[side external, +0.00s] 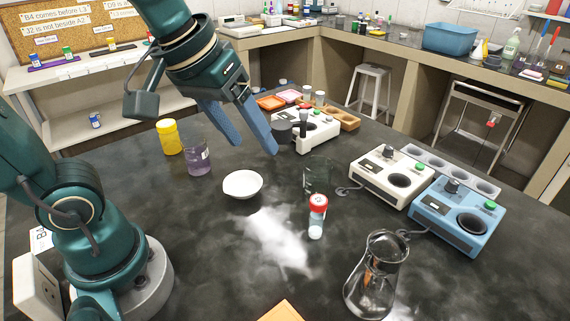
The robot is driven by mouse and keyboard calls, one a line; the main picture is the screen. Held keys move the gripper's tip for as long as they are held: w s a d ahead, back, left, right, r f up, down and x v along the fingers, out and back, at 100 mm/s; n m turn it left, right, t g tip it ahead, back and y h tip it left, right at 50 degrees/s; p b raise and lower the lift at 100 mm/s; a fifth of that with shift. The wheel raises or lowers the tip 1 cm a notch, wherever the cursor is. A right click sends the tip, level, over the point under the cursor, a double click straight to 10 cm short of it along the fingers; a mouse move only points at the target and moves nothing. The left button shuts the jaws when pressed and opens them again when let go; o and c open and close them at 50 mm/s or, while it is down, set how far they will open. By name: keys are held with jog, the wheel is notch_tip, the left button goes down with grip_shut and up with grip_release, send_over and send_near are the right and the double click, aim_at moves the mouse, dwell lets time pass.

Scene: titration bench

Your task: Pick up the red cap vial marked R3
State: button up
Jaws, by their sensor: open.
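A vial with a red cap (317,217) stands upright on the dark bench, right of the middle in the side external view. Its body is clear with pale contents; any marking on it is too small to read. My gripper (254,147) hangs above the bench, up and to the left of the vial. Its two blue fingers are spread apart with nothing between them. The gripper is clear of the vial.
A white bowl (242,184) and a beaker of purple liquid (198,158) stand left of the vial. A clear beaker (316,176) is close behind it, and a glass flask (376,275) is in front at right. White (392,176) and blue (457,216) devices stand further right.

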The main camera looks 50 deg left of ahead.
jog(key=n+g, duration=0.1)
jog(key=g, duration=0.1)
send_near(319, 199)
jog(key=a, duration=0.3)
jog(key=shift+n+g, duration=0.3)
jog(key=shift+g, duration=0.4)
jog(key=w+f, duration=0.1)
jog(key=d+f, duration=0.1)
jog(key=w+f, duration=0.1)
jog(key=f, duration=0.1)
jog(key=shift+w+d, duration=0.3)
jog(key=shift+d, duration=0.1)
jog(key=shift+g, duration=0.7)
jog(key=f, duration=0.2)
jog(key=d+f, duration=0.1)
jog(key=f, duration=0.1)
jog(key=shift+w+d+f, duration=0.1)
jog(key=shift+w+f, duration=0.05)
jog(key=shift+f, duration=0.05)
jog(key=shift+s+d+f, duration=0.1)
jog(key=shift+s+f, duration=0.1)
jog(key=shift+f, duration=2.75)
grip_shut()
